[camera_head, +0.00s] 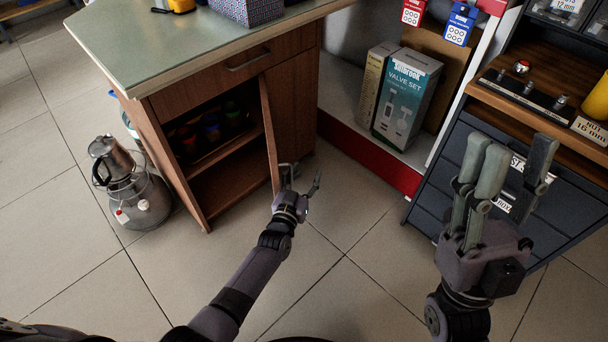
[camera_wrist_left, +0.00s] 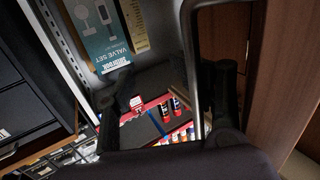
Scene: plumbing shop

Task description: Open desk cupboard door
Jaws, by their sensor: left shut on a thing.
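The wooden desk cupboard (camera_head: 185,110) stands at upper left under a pale green top. Its door (camera_head: 268,130) is swung outward and shows nearly edge-on, so the shelved inside is visible. My left gripper (camera_head: 300,182) is at the door's lower outer side. In the left wrist view a grey bar handle (camera_wrist_left: 188,75) runs between the fingers of my left gripper (camera_wrist_left: 170,98), with the brown door (camera_wrist_left: 285,85) at the right. That gripper is closed on the handle, though its fingers look spread. My right gripper (camera_head: 515,170) is open and empty, before the dark drawer cabinet.
Dark drawer cabinet (camera_head: 560,205) stands at the right. Valve set box (camera_head: 406,98) sits on a low red-edged shelf at the back. Tiled floor (camera_head: 345,215) before the door is clear.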

